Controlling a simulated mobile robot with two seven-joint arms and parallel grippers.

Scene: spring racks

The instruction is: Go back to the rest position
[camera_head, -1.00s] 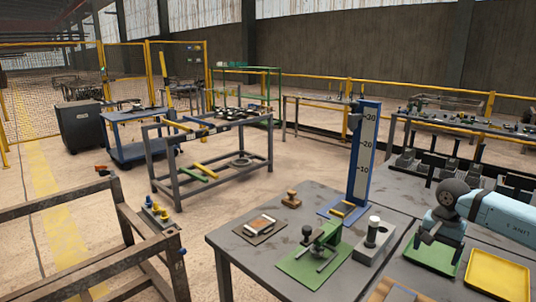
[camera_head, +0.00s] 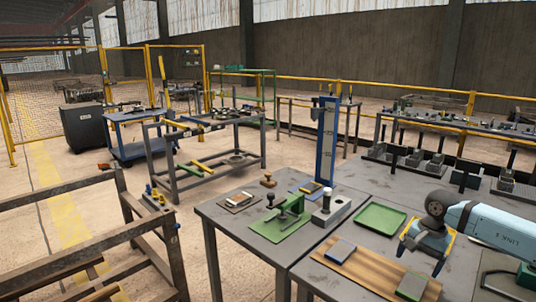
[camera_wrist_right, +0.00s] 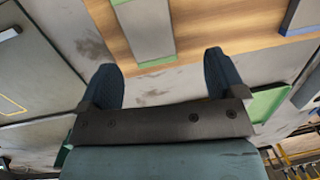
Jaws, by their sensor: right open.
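My right gripper (camera_head: 424,254) hangs over the right part of the grey workbench (camera_head: 345,199), with its pale blue arm coming in from the right. It is open and empty. In the right wrist view its two dark fingers (camera_wrist_right: 165,78) are spread, with nothing between them but bench surface further off. A wooden board (camera_head: 358,268) with grey and green blocks lies to its left on the bench. The board also shows in the right wrist view (camera_wrist_right: 198,32). My left gripper is in neither view.
A brown rack (camera_head: 120,236) stands at left, with open floor between.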

